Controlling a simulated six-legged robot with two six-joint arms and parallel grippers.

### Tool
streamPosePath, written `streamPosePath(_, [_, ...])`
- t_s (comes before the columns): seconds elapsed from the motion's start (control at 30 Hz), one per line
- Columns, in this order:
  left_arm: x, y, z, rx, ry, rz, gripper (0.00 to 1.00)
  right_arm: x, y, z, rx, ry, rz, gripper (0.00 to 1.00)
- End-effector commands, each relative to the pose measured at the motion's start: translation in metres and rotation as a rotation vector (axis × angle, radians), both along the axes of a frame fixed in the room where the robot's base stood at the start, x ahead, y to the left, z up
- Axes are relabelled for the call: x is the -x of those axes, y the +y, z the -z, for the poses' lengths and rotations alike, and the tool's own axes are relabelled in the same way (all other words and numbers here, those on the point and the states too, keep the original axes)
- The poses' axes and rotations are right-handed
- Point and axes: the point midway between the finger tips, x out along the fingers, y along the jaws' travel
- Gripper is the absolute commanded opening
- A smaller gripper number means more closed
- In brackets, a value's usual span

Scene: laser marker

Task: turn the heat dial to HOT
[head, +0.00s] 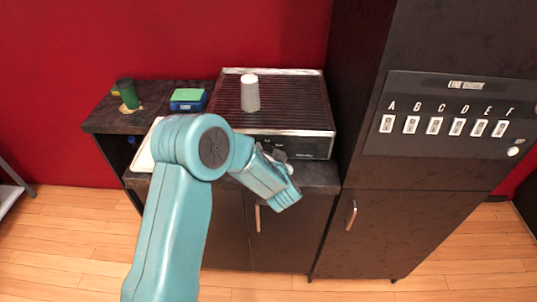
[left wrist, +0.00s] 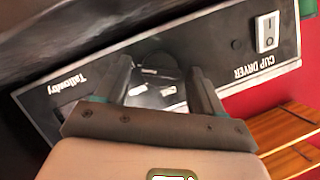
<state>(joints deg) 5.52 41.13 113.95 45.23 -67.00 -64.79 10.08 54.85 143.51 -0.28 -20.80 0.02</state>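The cup dryer (head: 310,146) is a dark ribbed-top machine on the counter, with a front panel below its metal edge. In the left wrist view its panel (left wrist: 62,98) reads "CUP DRYER" and "Tallowdry". A dark round heat dial (left wrist: 160,64) shows between my left fingertips, with small white labels near it that are too blurred to read. My left gripper (left wrist: 160,72) is at the panel with its fingers apart, one on each side of the dial; I cannot tell whether they touch it. In the head view my left gripper (head: 279,155) hides the dial. My right gripper is not in view.
A white rocker switch (left wrist: 268,31) sits on the same panel. A grey cup (head: 250,93) stands upside down on the dryer. A tall dark cabinet (head: 440,165) with lettered switches stands close on the right.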

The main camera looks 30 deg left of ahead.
Motion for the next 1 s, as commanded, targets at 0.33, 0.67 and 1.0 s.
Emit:
streamPosePath(0.33, [0.006, -0.007, -0.001, 0.003, 0.002, 0.002, 0.68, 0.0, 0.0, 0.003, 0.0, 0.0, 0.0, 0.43])
streamPosePath(0.67, [0.061, -0.06, -0.027, 0.002, 0.0, 0.007, 0.68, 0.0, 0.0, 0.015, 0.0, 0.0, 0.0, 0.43])
streamPosePath(1.0, [0.106, -0.102, -0.05, 0.002, 0.001, 0.002, 0.68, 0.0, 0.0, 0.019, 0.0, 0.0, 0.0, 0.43])
